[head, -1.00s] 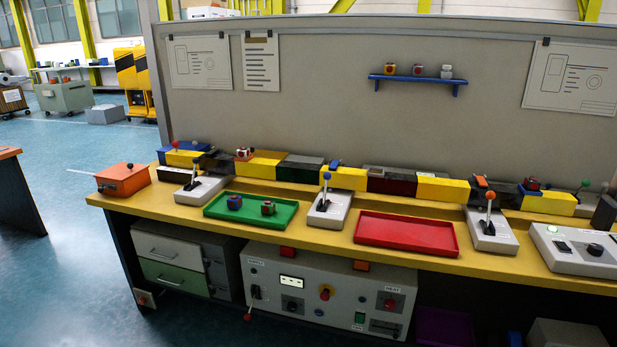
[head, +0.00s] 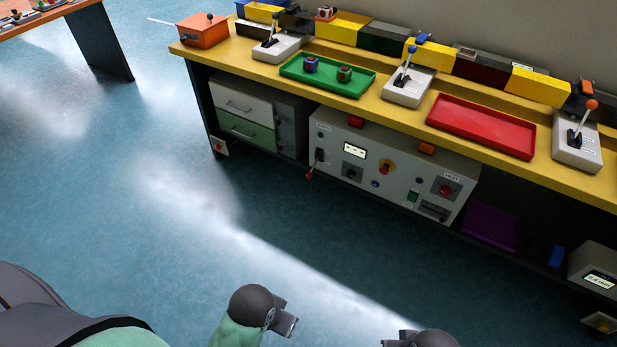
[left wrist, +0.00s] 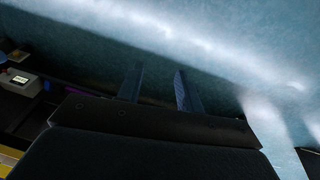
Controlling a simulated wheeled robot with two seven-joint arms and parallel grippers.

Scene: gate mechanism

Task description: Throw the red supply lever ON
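The red supply lever (head: 310,174) is on the left end of the grey control cabinet's front (head: 375,180), under the bench. Its dark shaft slants downward and its red knob hangs at the low end. My left gripper (left wrist: 160,67) shows in the left wrist view with two fingers apart and nothing between them. It is over floor, apart from the lever. In the head view, parts of my arms show along the bottom edge, well short of the cabinet.
The yellow bench (head: 395,113) overhangs the cabinet and holds a green tray (head: 300,75), a red tray (head: 480,127) and several upright levers. A drawer unit (head: 245,115) stands left of the cabinet. A purple bin (head: 490,228) lies to its right. The floor in front is clear.

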